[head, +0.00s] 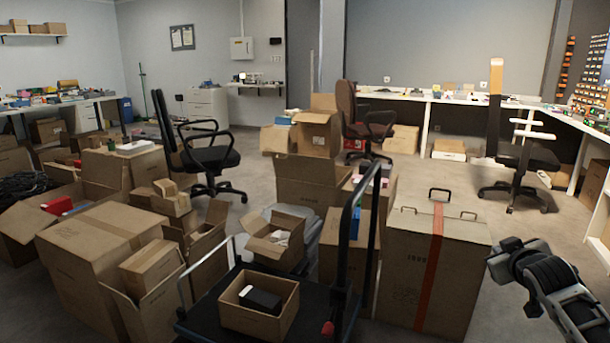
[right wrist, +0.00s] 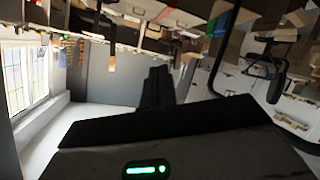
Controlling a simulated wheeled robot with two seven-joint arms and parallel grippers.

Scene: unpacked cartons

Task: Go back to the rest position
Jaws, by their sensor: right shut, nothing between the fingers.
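My right arm enters the head view at the lower right, raised beside the large taped carton (head: 437,265) and apart from it. In the right wrist view my right gripper (right wrist: 156,88) shows as a dark shape beyond its grey housing with a green light. Its fingers are together with nothing between them. The room behind it appears upside down. My left arm and left gripper do not show in either view.
A dark platform cart with an upright handle (head: 358,225) carries a small open box (head: 259,305) in front. Many cartons, such as a big closed one (head: 95,260), crowd the left. Office chairs (head: 205,150) stand behind. Open floor lies at the right, before a white bench.

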